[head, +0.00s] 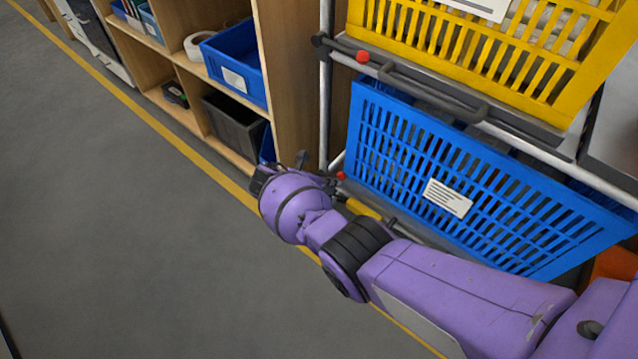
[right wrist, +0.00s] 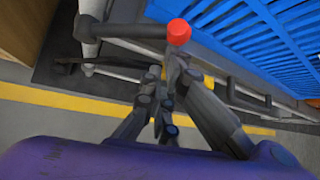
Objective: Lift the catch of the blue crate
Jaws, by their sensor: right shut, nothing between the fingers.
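The blue crate (head: 440,165) is a slatted crate with a white label, on the rack below the yellow crate. Its slats also show in the right wrist view (right wrist: 260,40). The catch is a dark bar with a red end knob (right wrist: 179,31), at the crate's lower left in the head view (head: 341,175). My right gripper (right wrist: 165,75) is shut and empty, its fingertips just below the knob in the right wrist view. I cannot tell whether they touch it. In the head view my purple wrist hides most of this gripper (head: 301,160). My left gripper is out of view.
Above is a yellow crate (head: 480,55) with its own red-knobbed catch (head: 363,56). A rack post (head: 325,90) stands beside the crates. A wooden shelf (head: 290,75) with blue bins stands to the left. The grey floor (head: 110,220) at left is clear.

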